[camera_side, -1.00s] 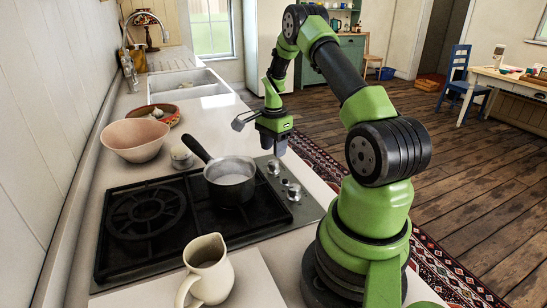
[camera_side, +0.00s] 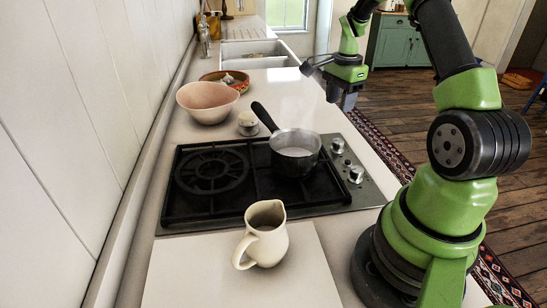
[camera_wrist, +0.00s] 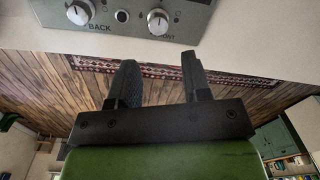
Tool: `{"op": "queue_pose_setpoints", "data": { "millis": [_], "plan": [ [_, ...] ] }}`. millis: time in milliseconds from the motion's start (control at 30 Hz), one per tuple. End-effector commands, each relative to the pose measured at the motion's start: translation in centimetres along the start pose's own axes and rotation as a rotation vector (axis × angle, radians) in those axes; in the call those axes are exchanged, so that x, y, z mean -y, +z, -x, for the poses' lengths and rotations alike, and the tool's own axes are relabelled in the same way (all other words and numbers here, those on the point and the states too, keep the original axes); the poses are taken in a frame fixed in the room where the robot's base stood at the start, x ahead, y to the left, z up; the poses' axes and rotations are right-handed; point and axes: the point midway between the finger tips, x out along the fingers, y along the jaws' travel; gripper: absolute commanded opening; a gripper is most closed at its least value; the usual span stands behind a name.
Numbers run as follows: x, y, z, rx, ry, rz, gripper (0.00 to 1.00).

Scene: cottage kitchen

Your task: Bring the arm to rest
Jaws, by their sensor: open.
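My gripper (camera_side: 346,101) hangs in the air near the right edge of the counter, beyond the stove, in the side view. In the wrist view my gripper (camera_wrist: 158,75) shows two dark fingers set apart with nothing between them. Its fingers touch nothing that I can see. A saucepan (camera_side: 296,160) with a dark handle and pale contents sits on the stove (camera_side: 185,218), to the left of and nearer than my gripper. Faint steam seems to rise above it.
A cream jug (camera_side: 265,240) stands on a pale board (camera_side: 190,275) in front of the stove. The counter right of these bowls is clear.

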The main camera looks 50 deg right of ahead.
Motion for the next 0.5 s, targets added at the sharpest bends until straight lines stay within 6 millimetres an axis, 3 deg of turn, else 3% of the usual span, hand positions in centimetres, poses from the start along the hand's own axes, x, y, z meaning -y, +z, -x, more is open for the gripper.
{"op": "queue_pose_setpoints", "data": {
  "millis": [133,267,500],
  "plan": [
    [-0.1,4.9,5.5,-0.009,-0.093,0.222,0.44],
    [-2.1,10.0,10.3,-0.015,-0.188,0.469,0.44],
    [-9.0,17.4,16.3,-0.030,-0.376,0.916,0.44]
  ]
}}
